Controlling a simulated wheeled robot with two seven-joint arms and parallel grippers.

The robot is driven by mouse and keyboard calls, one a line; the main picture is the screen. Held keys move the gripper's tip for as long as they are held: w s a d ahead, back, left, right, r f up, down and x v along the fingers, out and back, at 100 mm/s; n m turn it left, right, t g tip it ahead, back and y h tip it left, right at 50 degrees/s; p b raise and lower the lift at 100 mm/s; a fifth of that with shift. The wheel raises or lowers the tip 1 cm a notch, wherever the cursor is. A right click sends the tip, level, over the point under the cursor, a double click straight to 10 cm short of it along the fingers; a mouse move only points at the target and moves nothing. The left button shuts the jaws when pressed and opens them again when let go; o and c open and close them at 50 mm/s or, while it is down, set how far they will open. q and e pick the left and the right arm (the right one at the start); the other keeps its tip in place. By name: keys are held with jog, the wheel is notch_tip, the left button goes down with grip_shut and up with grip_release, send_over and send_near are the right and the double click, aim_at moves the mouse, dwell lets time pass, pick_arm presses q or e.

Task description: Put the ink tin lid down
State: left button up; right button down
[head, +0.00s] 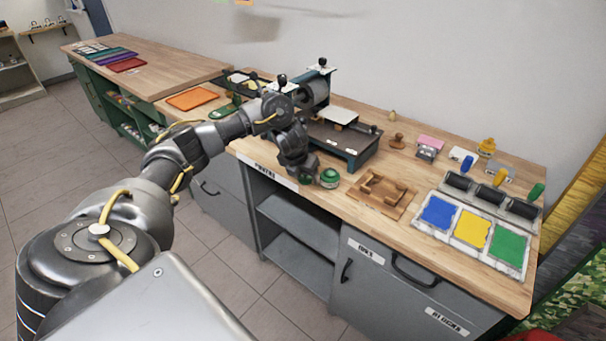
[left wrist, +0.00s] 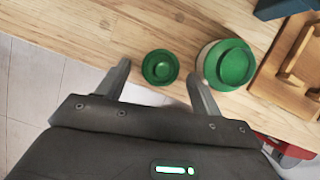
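The small round green ink tin lid (left wrist: 160,67) lies on the wooden counter close to its front edge, in the left wrist view. My left gripper (left wrist: 160,84) is open, its two fingers spread either side of the lid with a gap on both sides. In the head view the left gripper (head: 307,174) points down at the counter's front edge, and the lid is mostly hidden by it. The ink tin (left wrist: 231,64), with a green top and pale side, stands just right of the right finger; it also shows in the head view (head: 329,178). My right gripper is out of view.
A wooden jig (head: 382,194) sits right of the tin. A press (head: 338,135) stands behind. A tray of blue, yellow and green ink pads (head: 430,226) and rollers lies farther right. The counter's front edge (head: 350,217) is close to the gripper.

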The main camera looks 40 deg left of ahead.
pick_arm(q)
jog(key=shift+r, duration=0.15)
jog(key=shift+r+p, duration=0.3)
jog(key=shift+r, duration=0.05)
jog(key=p+v, duration=0.5)
jog(key=v, duration=0.6)
jog(key=shift+s, duration=0.3)
jog(key=shift+d, duration=0.1)
